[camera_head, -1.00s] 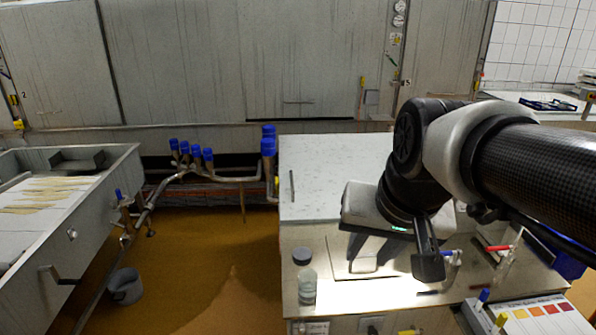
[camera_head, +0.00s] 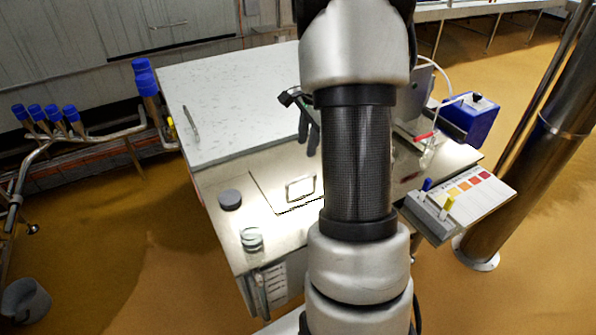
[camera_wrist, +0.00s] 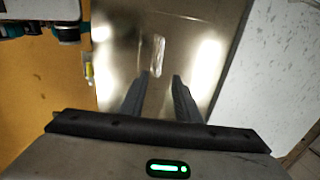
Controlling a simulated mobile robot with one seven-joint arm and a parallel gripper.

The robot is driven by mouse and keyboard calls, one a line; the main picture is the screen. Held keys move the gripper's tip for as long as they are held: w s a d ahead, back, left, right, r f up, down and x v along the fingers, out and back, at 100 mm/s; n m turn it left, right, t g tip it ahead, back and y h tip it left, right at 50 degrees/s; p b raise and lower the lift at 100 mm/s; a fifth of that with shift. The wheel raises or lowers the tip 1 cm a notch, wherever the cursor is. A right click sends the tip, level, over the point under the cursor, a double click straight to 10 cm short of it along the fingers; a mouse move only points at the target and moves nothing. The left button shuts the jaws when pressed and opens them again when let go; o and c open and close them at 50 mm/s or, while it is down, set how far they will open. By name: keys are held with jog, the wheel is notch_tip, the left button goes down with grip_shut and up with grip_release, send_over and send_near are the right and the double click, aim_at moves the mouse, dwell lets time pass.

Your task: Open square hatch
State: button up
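The square hatch (camera_head: 270,190) is a thin-edged panel that lies flat in the steel worktop, shut as far as I can see. Its metal loop handle (camera_head: 300,187) is on its right part; the arm hides some of that side. In the wrist view a pale handle (camera_wrist: 158,56) shows on the steel, just ahead of the fingertips. My gripper (camera_wrist: 161,75) is open, its two dark fingers apart with nothing between them. In the head view a dark finger of my gripper (camera_head: 308,132) shows beside my arm, near the far side of the hatch.
A dark round lid (camera_head: 230,199) and a glass jar (camera_head: 251,240) stand left of the hatch. A white speckled cover (camera_head: 235,95) lies behind it. A colour chart (camera_head: 470,192) and a blue box (camera_head: 470,118) are to the right. Blue-capped pipes (camera_head: 147,80) stand at left.

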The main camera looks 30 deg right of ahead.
aim_at(301, 178)
jog(key=w+f, duration=0.1)
jog(key=f, duration=0.3)
jog(key=w+f, duration=0.1)
jog(key=f, duration=0.4)
jog(key=w+f+b, duration=0.1)
jog(key=f, duration=0.4)
jog(key=shift+r, duration=0.1)
grip_shut()
